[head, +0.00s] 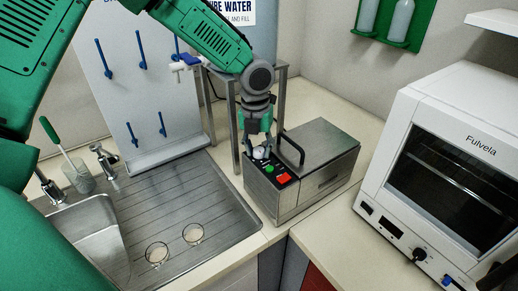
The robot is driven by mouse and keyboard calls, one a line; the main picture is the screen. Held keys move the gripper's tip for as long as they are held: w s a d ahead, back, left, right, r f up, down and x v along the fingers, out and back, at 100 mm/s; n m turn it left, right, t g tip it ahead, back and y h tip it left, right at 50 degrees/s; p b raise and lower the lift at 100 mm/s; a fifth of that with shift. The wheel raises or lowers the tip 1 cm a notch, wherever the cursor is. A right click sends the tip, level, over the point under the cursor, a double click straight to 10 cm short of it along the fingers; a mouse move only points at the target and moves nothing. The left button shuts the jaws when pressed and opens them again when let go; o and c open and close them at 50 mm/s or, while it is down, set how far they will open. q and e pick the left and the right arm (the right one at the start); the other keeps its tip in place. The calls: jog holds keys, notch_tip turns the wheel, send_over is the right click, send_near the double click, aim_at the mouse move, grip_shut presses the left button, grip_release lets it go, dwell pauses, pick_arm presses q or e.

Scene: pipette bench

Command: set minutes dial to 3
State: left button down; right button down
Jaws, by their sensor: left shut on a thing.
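A steel box-shaped device (318,190) with a black handle on its lid stands on the counter at the centre. Its dark control panel at the left end carries a green button (269,169), a red switch (283,179) and a pale round dial (260,153). My left gripper (259,148) points down at the panel and is shut on the dial. The fingers partly cover the dial, so its marks and setting cannot be read. My right gripper is not in view.
A steel sink with a ribbed drainboard (180,219) holding two glass dishes (157,254) lies left. A white oven (450,160) stands right. A metal frame (233,125) stands close behind my left gripper. A pegboard (140,75) is at the back.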

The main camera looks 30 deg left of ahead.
pick_arm(q)
jog(key=shift+w+r, duration=0.1)
jog(key=shift+w, duration=0.1)
jog(key=c, duration=1.2)
grip_release()
jog(key=shift+a, duration=0.1)
